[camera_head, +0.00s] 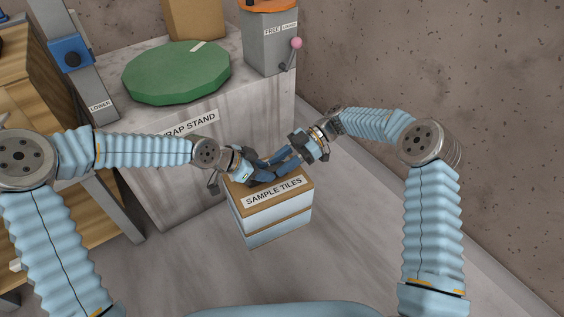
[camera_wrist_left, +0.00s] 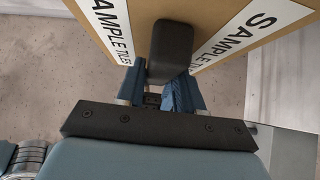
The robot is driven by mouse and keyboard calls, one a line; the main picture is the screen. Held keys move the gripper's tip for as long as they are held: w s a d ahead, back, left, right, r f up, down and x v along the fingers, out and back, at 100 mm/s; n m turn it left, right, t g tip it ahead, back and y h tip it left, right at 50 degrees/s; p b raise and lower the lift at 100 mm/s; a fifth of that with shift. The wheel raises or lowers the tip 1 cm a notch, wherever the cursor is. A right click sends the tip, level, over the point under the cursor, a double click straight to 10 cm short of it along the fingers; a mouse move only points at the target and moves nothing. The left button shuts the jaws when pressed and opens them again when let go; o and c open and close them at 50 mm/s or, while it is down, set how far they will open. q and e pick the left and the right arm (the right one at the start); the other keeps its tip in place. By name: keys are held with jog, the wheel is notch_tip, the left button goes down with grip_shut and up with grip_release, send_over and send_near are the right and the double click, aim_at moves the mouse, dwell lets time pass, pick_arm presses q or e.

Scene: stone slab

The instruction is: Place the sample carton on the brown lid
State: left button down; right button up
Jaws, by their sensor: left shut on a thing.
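In the left wrist view the carton (camera_wrist_left: 215,15) fills the top, with labels on two sides.
Wooden shelving (camera_head: 30,80) is at left. The floor right of the box is clear.

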pick_arm(q)
jog(key=shift+r, duration=0.1)
pick_arm(e)
grip_shut()
pick_arm(q)
jog(key=c, duration=0.6)
grip_release()
jog(key=shift+c, duration=0.2)
